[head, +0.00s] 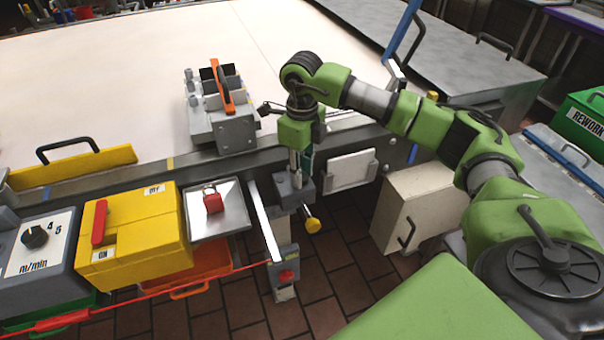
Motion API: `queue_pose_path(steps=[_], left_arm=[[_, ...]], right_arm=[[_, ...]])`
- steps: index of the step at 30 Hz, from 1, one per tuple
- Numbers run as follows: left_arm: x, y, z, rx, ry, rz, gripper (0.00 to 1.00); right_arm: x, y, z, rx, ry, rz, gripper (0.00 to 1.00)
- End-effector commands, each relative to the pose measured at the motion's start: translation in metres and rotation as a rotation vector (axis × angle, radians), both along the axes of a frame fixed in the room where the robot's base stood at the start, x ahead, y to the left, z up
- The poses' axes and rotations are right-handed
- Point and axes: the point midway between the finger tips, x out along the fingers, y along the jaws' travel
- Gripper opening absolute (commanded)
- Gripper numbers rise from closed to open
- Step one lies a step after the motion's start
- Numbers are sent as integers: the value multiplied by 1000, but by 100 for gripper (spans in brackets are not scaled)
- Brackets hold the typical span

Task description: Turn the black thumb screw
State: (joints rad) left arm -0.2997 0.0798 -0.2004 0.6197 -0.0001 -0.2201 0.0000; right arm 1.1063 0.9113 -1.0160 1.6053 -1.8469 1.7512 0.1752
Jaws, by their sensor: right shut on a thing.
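My right gripper (296,172) reaches down from the green arm, with its fingers pointing down at the top of a grey clamp block (292,192) on the table's front rail. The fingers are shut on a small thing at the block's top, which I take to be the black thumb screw. The fingers and the block hide it, so its shape and turn angle cannot be made out. A yellow knob (313,225) sticks out from the block's lower front, apart from the fingers. My left gripper is out of view.
A grey fixture with an orange handle (222,90) stands left of the gripper on the cream table (130,75). A cream box (418,205) is right.

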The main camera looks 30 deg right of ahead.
Motion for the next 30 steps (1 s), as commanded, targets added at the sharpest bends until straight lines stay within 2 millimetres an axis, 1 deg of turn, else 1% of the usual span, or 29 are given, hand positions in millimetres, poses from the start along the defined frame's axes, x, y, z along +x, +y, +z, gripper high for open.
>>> queue_pose_path(steps=[9, 22, 23, 24, 25, 30], left_arm=[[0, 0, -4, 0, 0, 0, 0], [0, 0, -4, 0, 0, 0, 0], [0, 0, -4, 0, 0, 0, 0], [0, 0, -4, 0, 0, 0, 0], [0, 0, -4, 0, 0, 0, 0], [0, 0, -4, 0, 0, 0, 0]], right_arm=[[0, 0, 0, 0, -1, 83, 3], [0, 0, 0, 0, 0, 92, 3], [0, 0, 0, -1, 0, 92, 27], [0, 0, 0, -1, 0, 92, 37], [0, 0, 0, -1, 0, 91, 41], [0, 0, 0, 0, 0, 91, 41]])
